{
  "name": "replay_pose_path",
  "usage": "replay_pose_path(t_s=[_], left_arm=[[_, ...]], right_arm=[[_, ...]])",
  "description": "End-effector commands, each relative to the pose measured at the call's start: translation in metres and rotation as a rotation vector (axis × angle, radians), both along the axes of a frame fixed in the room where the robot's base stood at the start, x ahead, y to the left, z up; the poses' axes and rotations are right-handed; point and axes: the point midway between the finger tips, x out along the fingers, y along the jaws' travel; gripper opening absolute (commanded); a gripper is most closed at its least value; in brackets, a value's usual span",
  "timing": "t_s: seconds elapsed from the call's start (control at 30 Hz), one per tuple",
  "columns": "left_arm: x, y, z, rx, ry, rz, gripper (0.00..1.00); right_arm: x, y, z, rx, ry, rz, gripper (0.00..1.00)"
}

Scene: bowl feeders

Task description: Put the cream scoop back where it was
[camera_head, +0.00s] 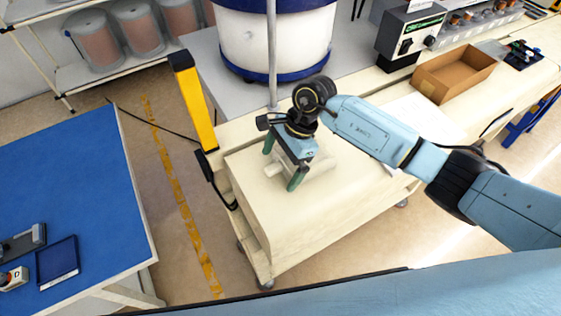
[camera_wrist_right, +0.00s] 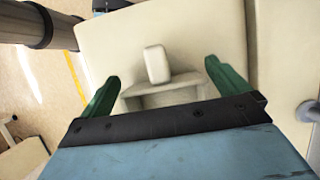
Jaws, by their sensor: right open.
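The cream scoop (camera_head: 319,180) lies on the flat top of a cream block-like stand (camera_head: 285,218) in the head view. In the right wrist view the scoop (camera_wrist_right: 165,92) shows its stubby handle (camera_wrist_right: 157,63) pointing away from my wrist. My right gripper (camera_head: 282,164) is over the scoop, its green fingers spread wide. In the right wrist view the open fingers of my right gripper (camera_wrist_right: 161,74) are on either side of the scoop, with gaps visible. I cannot tell the exact height between fingertips and stand. Part of the scoop is hidden behind the gripper. My left gripper is not in view.
A white and blue bowl feeder (camera_head: 275,40) stands behind, with a thin grey pole (camera_head: 272,60) close to my right wrist. A yellow post (camera_head: 194,100) rises at the left. A cardboard box (camera_head: 455,73) and control box (camera_head: 408,32) are at right. A blue-topped table (camera_head: 75,190) is left.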

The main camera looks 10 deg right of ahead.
Motion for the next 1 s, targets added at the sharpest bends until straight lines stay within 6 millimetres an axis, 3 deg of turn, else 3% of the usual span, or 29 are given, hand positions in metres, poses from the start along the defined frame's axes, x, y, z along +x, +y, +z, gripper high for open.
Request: replay_pose_path(t_s=[0.3, 0.5, 0.7, 1.0], left_arm=[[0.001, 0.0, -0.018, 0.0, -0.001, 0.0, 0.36], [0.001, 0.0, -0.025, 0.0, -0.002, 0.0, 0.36], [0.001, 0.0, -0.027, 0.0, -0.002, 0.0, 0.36], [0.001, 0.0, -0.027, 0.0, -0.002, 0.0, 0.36]], right_arm=[[0.011, -0.026, 0.062, -0.001, -0.009, 0.0, 1.0], [0.016, -0.038, 0.093, -0.001, -0.007, -0.001, 1.0], [0.017, -0.043, 0.106, -0.001, -0.004, -0.002, 1.0], [0.017, -0.043, 0.107, 0.0, -0.003, -0.001, 1.0]])
